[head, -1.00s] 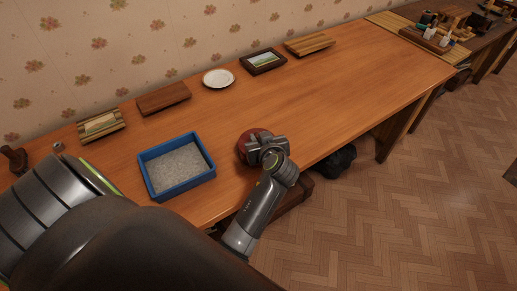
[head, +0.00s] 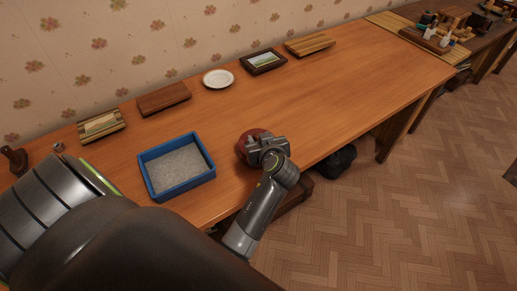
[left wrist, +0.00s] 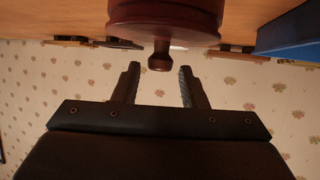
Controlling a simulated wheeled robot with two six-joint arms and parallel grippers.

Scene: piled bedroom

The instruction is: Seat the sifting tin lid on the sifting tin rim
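A dark red, round, turned piece (head: 246,143) is at the table's front edge, partly hidden by my left gripper (head: 268,150) in the head view. In the left wrist view it shows as a wide red body (left wrist: 165,12) with a stepped rim and a small knob (left wrist: 159,60). My left gripper (left wrist: 160,72) is open, with the knob between or just beyond its fingertips and a gap on both sides. I cannot tell the lid and the tin apart here, nor whether a seam lies between them. My right gripper is not in view.
A blue tray of grey grains (head: 178,192) stands left of the gripper. A brown board (head: 163,98), a white plate (head: 218,79), a picture frame (head: 263,62) and a slatted board (head: 310,45) line the back. The table's middle right is clear.

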